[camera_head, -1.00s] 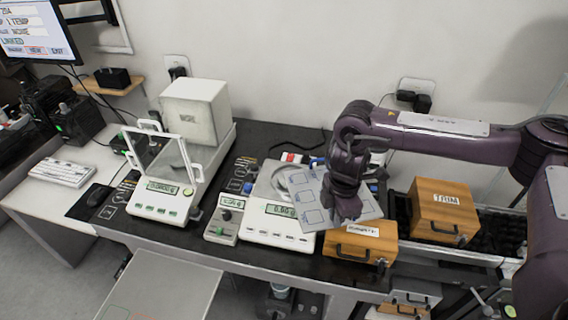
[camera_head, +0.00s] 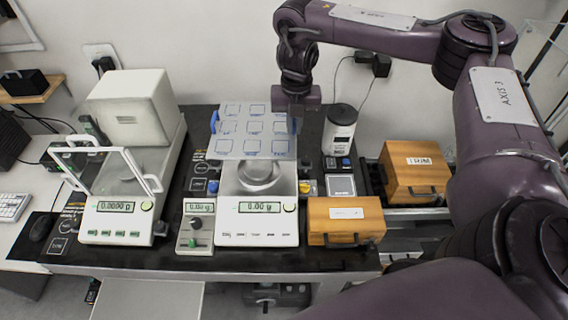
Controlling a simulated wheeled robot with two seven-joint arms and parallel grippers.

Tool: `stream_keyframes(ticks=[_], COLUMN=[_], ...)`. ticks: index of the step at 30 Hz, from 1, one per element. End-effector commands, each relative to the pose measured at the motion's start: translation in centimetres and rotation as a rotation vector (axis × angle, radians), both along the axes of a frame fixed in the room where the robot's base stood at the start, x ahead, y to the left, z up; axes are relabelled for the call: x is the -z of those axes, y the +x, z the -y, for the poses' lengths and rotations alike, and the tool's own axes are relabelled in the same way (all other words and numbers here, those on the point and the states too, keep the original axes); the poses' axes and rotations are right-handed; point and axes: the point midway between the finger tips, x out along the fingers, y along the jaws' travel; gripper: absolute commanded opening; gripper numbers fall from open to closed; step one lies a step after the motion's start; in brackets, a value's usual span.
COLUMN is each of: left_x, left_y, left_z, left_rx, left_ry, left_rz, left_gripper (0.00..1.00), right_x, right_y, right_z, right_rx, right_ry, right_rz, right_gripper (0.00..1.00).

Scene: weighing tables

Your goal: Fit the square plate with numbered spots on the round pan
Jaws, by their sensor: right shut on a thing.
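The square plate (camera_head: 250,128) is pale grey with several outlined, labelled spots. My right gripper (camera_head: 294,118) is shut on its right edge and holds it up above the back of the middle balance. The round pan (camera_head: 260,180) is a grey disc on top of the white balance (camera_head: 257,231), whose display reads about 0.00 g. The plate shows just behind and above the pan and hides its far edge. I cannot tell the height of the gap between them. My left gripper is not in view.
A balance with an open glass shield (camera_head: 115,222) stands left, beside a small control box (camera_head: 196,228). A wooden case (camera_head: 345,221) sits right of the middle balance, another (camera_head: 414,171) farther right. A dark-topped canister (camera_head: 339,130) stands behind.

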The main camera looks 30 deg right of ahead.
Motion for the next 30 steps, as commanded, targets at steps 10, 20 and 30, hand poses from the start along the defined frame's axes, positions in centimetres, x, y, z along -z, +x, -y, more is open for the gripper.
stream_keyframes(ticks=[10,20,30], left_x=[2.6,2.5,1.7], left_y=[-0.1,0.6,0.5], left_z=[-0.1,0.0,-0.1], left_rx=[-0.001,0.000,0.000], left_ry=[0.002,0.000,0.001], left_rz=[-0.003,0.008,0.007], left_gripper=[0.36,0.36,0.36], right_x=[8.3,11.2,15.0], right_y=[0.1,0.2,0.2], right_z=[-0.1,-0.1,-0.1], right_rx=[0.004,0.003,0.003], right_ry=[0.005,0.004,0.003], right_rz=[0.002,0.006,0.005], right_gripper=[0.00,0.00,0.00])
